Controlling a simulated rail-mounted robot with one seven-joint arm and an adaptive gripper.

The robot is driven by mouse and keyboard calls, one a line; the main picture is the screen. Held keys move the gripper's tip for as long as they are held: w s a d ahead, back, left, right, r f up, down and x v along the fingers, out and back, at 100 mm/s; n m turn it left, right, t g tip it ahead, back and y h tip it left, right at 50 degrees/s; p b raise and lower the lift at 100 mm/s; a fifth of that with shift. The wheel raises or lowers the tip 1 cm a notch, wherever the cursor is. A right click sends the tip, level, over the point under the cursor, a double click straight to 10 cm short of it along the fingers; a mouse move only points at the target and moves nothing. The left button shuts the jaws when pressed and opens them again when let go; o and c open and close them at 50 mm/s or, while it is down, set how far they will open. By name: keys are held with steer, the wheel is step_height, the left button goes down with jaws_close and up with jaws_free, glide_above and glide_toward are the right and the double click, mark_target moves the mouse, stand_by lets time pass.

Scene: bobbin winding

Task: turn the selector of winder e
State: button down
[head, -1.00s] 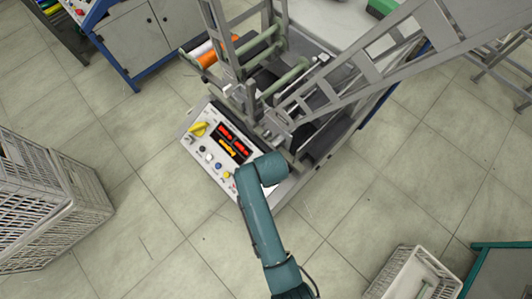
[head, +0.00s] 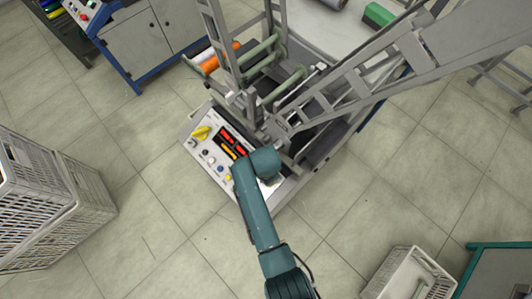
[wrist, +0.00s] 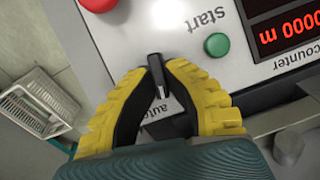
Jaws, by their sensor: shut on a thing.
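In the wrist view the selector (wrist: 157,68) is a small black knob with a pale mark, on a light grey panel (wrist: 165,28). The label beside it is partly hidden; "auto" can be read, upside down. My gripper (wrist: 158,85) has yellow ribbed fingers, shut on the selector from both sides. In the head view the winder's control panel (head: 186,146) carries red and orange displays (head: 230,145) and a yellow switch (head: 201,133). My arm covers the panel's lower right, hiding the gripper and the selector there.
A green button (wrist: 217,45) labelled Start and a red button (wrist: 99,3) lie close to the fingers. The winder's grey frame (head: 232,60) rises behind the panel. Grey crates (head: 60,200) stand at left, and a light crate (head: 408,275) at lower right. Floor between is clear.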

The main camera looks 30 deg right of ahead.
steer(key=n+g, duration=0.1)
steer(key=n, duration=0.2)
steer(key=shift+p, duration=0.3)
steer(key=shift+w+a+f+n+g+h, duration=0.1)
steer(key=shift+n+g+h, duration=0.25)
steer(key=shift+n, duration=0.7)
steer(key=shift+f+n+g+h, duration=0.1)
steer(key=shift+n+g+h, duration=0.25)
steer(key=shift+n, duration=0.7)
steer(key=shift+b, duration=0.3)
steer(key=c, duration=1.1)
jaws_free()
steer(key=shift+r, duration=0.1)
steer(key=shift+w+r, duration=0.1)
steer(key=v, duration=1.2)
